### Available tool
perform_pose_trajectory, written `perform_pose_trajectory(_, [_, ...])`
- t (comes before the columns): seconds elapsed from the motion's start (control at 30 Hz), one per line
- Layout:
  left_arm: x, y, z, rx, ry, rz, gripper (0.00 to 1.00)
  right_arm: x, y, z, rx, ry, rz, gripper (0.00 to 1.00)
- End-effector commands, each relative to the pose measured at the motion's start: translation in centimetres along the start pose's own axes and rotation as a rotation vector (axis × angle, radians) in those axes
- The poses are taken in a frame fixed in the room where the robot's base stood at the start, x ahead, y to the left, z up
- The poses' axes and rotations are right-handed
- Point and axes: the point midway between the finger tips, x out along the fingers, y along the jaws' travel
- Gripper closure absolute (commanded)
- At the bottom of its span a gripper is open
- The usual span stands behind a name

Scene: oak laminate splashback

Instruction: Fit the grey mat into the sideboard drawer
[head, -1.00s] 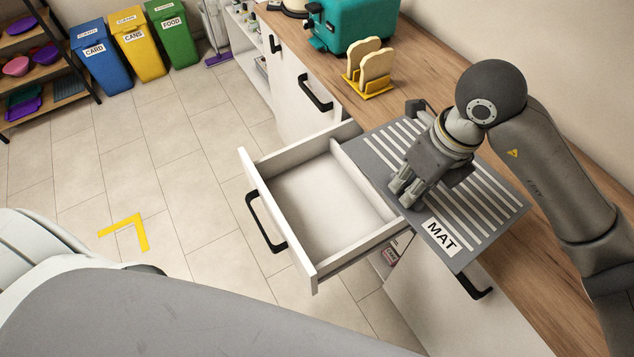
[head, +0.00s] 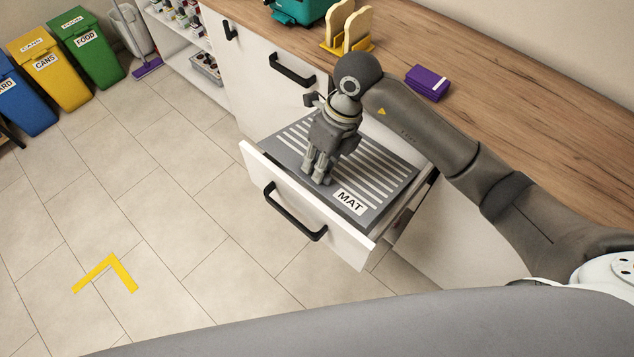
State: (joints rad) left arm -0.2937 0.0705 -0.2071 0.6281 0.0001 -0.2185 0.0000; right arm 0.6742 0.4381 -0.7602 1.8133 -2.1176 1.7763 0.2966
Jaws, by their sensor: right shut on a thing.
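The grey mat (head: 388,172) has pale stripes and a white MAT label. In the head view it lies flat over the opening of the pulled-out white sideboard drawer (head: 335,232), just behind the drawer front. It hides nearly all of the drawer's inside. I cannot tell whether it rests on the drawer floor or is held a little above it. My right gripper (head: 318,178) points down at the mat's front edge, near the middle, and is shut on it. My left gripper is not in view.
Bins stand at the far left, including a green one (head: 87,47). The tiled floor before the drawer is clear, with a yellow corner mark (head: 108,272).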

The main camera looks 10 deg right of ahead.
Motion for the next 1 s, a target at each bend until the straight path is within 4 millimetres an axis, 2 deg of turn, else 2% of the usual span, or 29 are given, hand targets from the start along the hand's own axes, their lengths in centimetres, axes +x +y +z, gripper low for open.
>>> perform_pose_trajectory(0.13, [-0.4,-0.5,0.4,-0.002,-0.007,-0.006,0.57,3.0,-0.6,-0.4,0.0,0.001,0.003,1.0])
perform_pose_trajectory(0.43, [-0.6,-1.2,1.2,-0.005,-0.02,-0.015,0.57,5.5,-1.3,-0.7,-0.001,0.0,0.001,1.0])
perform_pose_trajectory(0.6, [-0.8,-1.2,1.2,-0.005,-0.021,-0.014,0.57,7.9,-1.9,-1.1,-0.001,0.0,0.002,1.0])
perform_pose_trajectory(0.97, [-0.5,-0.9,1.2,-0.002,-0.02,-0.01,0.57,8.6,-2.1,-1.1,-0.003,-0.002,0.0,1.0])
perform_pose_trajectory(1.0, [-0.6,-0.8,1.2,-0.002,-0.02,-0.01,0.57,8.6,-2.1,-1.1,-0.002,-0.001,0.0,0.82])
